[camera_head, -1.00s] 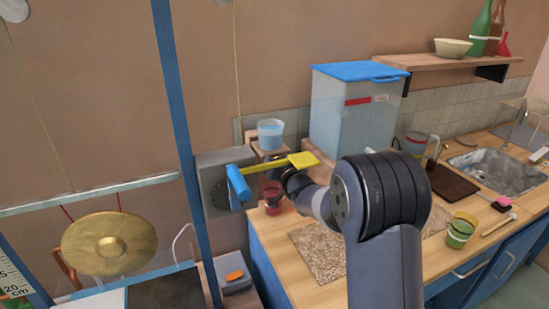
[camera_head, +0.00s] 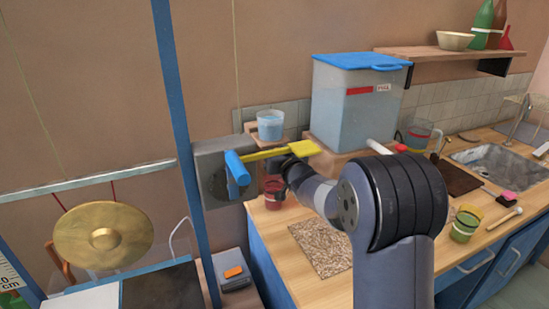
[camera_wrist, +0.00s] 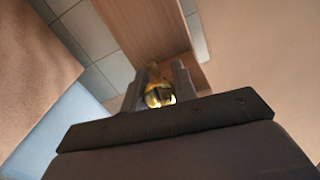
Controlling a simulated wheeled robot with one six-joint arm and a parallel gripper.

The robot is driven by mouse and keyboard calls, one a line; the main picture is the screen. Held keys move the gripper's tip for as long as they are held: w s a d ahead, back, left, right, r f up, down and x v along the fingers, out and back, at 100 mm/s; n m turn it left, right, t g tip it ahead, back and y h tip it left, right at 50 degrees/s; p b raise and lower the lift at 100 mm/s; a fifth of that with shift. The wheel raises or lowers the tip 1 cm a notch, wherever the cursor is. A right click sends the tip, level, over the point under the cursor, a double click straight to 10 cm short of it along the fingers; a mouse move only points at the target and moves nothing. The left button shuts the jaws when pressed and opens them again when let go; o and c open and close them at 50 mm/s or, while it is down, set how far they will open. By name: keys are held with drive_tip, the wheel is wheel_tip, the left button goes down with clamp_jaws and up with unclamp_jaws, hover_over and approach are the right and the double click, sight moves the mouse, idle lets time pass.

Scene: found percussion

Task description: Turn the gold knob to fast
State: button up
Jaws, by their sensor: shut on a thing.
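The gold knob (camera_wrist: 160,94) shows in the wrist view between the two fingers of my gripper (camera_wrist: 160,84), which are shut on it. Its pointer and any speed marks cannot be made out. In the head view my gripper (camera_head: 272,165) is at the grey box, low behind the yellow paddle, and the knob is hidden there. The grey box (camera_head: 212,160) on the wall carries a blue cylinder (camera_head: 236,168) and a yellow arm ending in a flat paddle (camera_head: 305,148).
A clear cup of blue liquid (camera_head: 270,125) stands above my gripper, and a red cup (camera_head: 274,192) below. A blue-lidded tank (camera_head: 350,105) stands right. A blue post (camera_head: 178,120) and gong (camera_head: 103,236) are left. The wooden counter (camera_head: 285,222) lies below my arm.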

drive_tip(key=shift+n+b, duration=0.55)
drive_tip(key=shift+n, duration=0.35)
drive_tip(key=o, duration=1)
drive_tip(key=b+v, duration=0.1)
drive_tip(key=v, duration=0.9)
drive_tip(key=shift+s+d, duration=0.15)
drive_tip(key=shift+s, duration=0.25)
drive_tip(key=p+x, duration=0.1)
drive_tip(key=x, duration=1)
drive_tip(key=shift+r, duration=0.1)
drive_tip(key=shift+m+p, duration=0.5)
drive_tip(key=shift+p, duration=0.05)
